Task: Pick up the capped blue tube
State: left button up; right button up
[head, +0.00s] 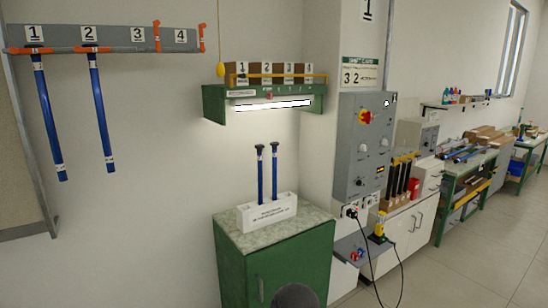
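Two slim blue tubes, a left one (260,175) and a right one (275,172), stand upright in a white block (267,213) on a green cabinet. Each has a dark, wider top that looks like a cap. Two longer blue tubes hang at a slight tilt from a grey wall rail: one under label 1 (48,120), one under label 2 (102,115). These have pale bands near their ends; I cannot tell if they are capped. Neither of my grippers is in view.
The green cabinet (285,262) has a speckled top with bare room around the block. A green shelf (214,104) with a lit lamp and numbered boxes hangs above. The grey rail (65,37) has orange ends. A grey control box (361,145) is right, with a black cable below. Workbenches stand farther right.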

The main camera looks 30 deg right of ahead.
aim_at(274, 145)
jog(key=i+l, duration=0.7)
jog(key=l, duration=0.25)
jog(key=z, duration=0.05)
